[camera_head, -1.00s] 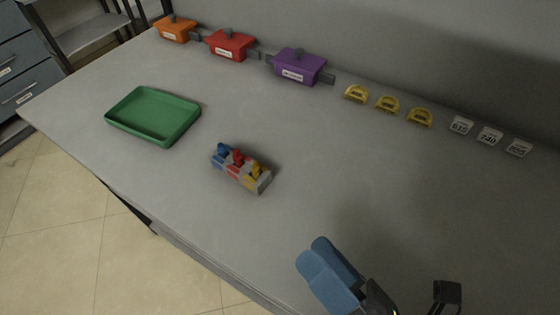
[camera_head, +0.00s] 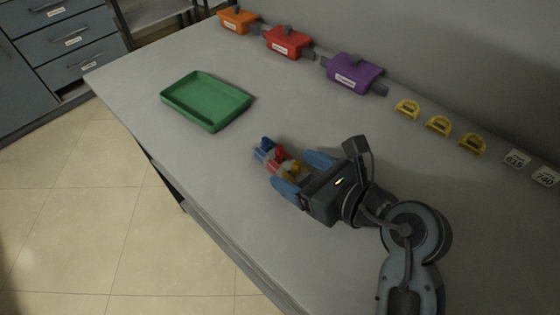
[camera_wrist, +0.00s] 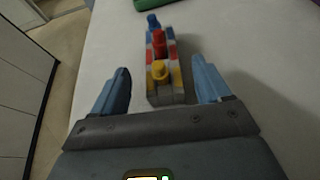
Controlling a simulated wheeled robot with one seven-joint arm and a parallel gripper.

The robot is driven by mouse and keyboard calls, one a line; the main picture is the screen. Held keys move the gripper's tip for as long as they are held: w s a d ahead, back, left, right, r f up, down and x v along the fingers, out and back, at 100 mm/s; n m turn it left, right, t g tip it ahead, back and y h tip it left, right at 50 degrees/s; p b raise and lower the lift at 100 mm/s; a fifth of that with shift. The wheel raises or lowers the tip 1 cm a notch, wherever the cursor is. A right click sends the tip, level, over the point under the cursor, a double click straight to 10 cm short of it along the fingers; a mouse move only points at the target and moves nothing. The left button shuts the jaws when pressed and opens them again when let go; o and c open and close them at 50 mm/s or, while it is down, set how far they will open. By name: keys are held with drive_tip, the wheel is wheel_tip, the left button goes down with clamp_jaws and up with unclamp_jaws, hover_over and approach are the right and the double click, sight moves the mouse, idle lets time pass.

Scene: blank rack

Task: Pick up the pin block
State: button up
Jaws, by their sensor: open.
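The pin block (camera_head: 268,157) lies on the grey table, a small grey block with blue, red and yellow sections and a pin of each colour. In the head view its near end is partly hidden by my gripper (camera_head: 303,174). In the wrist view the pin block (camera_wrist: 165,85) lies ahead, its near yellow end between the two blue fingers. My gripper (camera_wrist: 163,88) is open, with a visible gap between each finger and the block.
A green tray (camera_head: 207,127) lies beyond the block to the left. Orange (camera_head: 238,21), red (camera_head: 288,43) and purple (camera_head: 354,73) boxes, yellow arched pieces (camera_head: 438,125) and number tags (camera_head: 516,158) line the back. The table's front edge (camera_head: 214,228) is near the block.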

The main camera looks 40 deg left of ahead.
sight(285, 164)
drive_tip(key=shift+p+x, duration=0.3)
drive_tip(key=shift+x, duration=1.95)
drive_tip(key=shift+w+d+f, duration=0.1)
drive_tip(key=shift+f, duration=0.05)
drive_tip(key=c, duration=1)
drive_tip(key=shift+c, duration=0.2)
